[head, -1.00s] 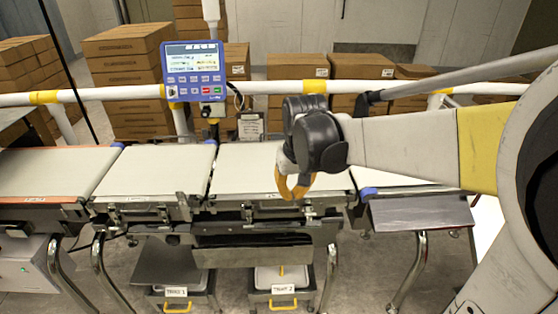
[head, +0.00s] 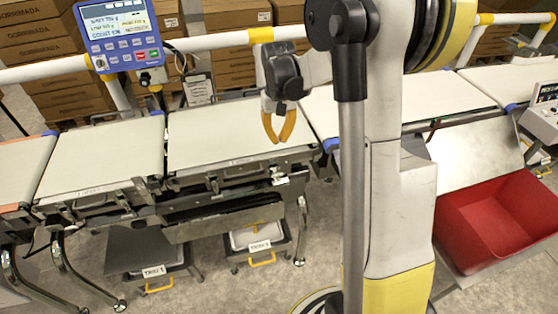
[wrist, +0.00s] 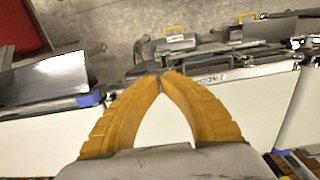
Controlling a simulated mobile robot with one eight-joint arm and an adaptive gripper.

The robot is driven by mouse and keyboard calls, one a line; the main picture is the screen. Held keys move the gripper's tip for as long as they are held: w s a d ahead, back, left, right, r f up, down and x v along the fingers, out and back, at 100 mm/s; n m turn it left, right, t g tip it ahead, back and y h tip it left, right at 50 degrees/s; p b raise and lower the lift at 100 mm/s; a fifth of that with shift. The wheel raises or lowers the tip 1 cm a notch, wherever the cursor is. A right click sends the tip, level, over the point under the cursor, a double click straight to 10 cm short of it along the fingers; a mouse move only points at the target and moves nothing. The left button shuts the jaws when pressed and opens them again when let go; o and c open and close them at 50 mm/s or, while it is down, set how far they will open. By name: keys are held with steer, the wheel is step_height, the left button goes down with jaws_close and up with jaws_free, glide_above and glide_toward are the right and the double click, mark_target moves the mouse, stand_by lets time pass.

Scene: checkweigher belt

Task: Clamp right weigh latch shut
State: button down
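My gripper (head: 278,138) has yellow fingers and hangs over the right front corner of a pale belt section (head: 215,135). Its fingertips meet in the wrist view (wrist: 160,78), with nothing between them. Small metal latch fittings sit along the belt's front edge, one toward the left (head: 214,184) and one near the right end (head: 279,172). The right fitting is below my gripper in the head view and apart from it. It is too small to tell whether it is open or shut. The belt's front edge shows beyond the fingertips in the wrist view.
A blue display unit (head: 119,36) stands on the rail (head: 205,43) behind the belts. Two trays with yellow handles, one at the left (head: 158,285) and one at the right (head: 262,258), sit below. A red bin (head: 495,215) and metal chute (head: 470,155) lie right.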

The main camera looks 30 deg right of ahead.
steer(key=b, duration=0.5)
glide_toward(279, 178)
step_height(279, 178, down, 5)
steer(key=shift+f, duration=0.1)
steer(key=shift+b, duration=0.3)
steer(key=shift+s+t, duration=0.25)
steer(key=shift+t, duration=0.15)
steer(key=shift+f, duration=0.15)
